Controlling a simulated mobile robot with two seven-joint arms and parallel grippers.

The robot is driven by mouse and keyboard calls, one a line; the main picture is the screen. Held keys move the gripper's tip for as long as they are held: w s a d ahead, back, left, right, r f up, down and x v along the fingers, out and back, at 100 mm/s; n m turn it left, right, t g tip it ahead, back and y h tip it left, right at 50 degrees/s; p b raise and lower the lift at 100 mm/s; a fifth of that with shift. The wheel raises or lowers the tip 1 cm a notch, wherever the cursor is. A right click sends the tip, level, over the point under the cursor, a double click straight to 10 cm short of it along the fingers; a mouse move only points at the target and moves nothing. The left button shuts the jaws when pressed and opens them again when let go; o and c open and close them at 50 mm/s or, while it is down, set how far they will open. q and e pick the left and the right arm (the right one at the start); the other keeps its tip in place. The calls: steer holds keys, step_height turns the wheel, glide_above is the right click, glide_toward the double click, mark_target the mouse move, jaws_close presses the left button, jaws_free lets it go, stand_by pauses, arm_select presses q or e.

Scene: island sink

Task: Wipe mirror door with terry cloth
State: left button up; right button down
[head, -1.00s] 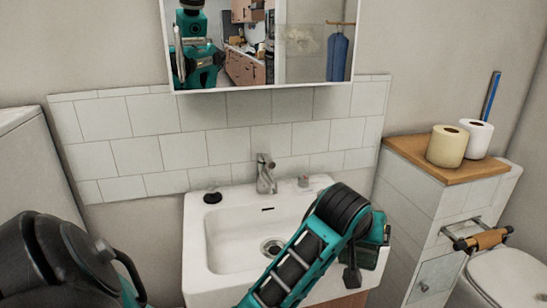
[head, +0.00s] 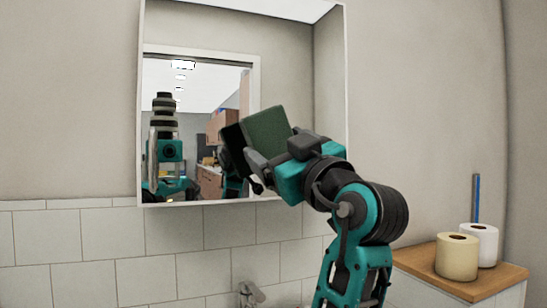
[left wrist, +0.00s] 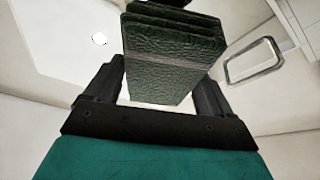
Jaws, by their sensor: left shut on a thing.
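The terry cloth (head: 268,128) is a dark green folded pad with textured faces. My left gripper (head: 272,160) is shut on it and holds it up in front of the mirror door (head: 285,70), over its lower middle. In the left wrist view, the cloth (left wrist: 165,62) stands between the two fingers of the gripper (left wrist: 158,92), extending beyond them. A dark shape just left of the cloth looks like its reflection. I cannot tell whether cloth and glass touch. The cloth and arm hide the lower right of the mirror. My right gripper is not in view.
White wall tiles (head: 200,228) run below the mirror. The faucet (head: 250,293) shows at the bottom edge. Two paper rolls (head: 457,256) stand on a wooden-topped cabinet (head: 430,268) at right, with a blue handle (head: 475,198) behind them.

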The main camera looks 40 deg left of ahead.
arm_select(q)
steer(key=shift+w+a+r, duration=0.15)
steer(key=shift+a, duration=0.3)
steer(key=a, duration=0.1)
steer(key=w+a+p, duration=0.1)
steer(key=w+a, duration=0.1)
steer(key=shift+a+p, duration=0.3)
steer(key=shift+p, duration=0.05)
steer(key=shift+w+a, duration=0.15)
steer(key=shift+a, duration=0.25)
steer(key=shift+w+a, duration=0.45)
steer(key=shift+a, duration=0.4)
steer(key=w+d+b, duration=0.1)
steer(key=w+d, duration=0.4)
steer(key=w, duration=0.5)
steer(key=shift+w+d, duration=0.25)
steer(key=shift+w, duration=0.1)
stand_by(0.7)
